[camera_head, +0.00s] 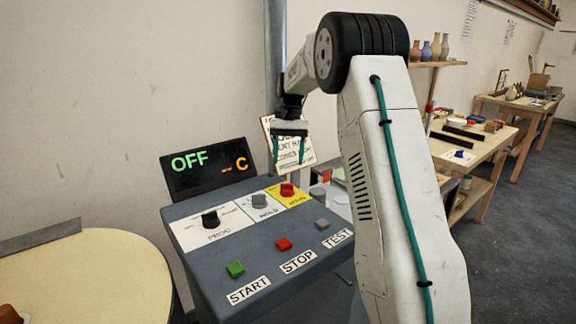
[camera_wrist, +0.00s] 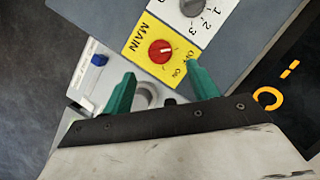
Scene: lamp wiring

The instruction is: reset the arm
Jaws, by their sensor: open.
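My gripper (camera_head: 289,150) is open and empty, with its green fingers pointing down above the back right part of a grey control console (camera_head: 225,262). It also shows in the wrist view (camera_wrist: 160,82), where the two fingers stand apart beside the yellow MAIN panel. The red MAIN knob (camera_head: 287,190) is close below the gripper and shows in the wrist view (camera_wrist: 162,50). The fingers do not appear to touch it. My white arm fills the right middle of the head view and hides part of what is behind it.
The console's display (camera_head: 209,168) reads OFF. The console carries a black knob (camera_head: 210,218), a grey knob (camera_head: 259,200), and green (camera_head: 235,269), red (camera_head: 283,244) and grey (camera_head: 321,223) buttons. A round table (camera_head: 95,275) stands left. Workbenches (camera_head: 480,150) stand right, with open floor beyond.

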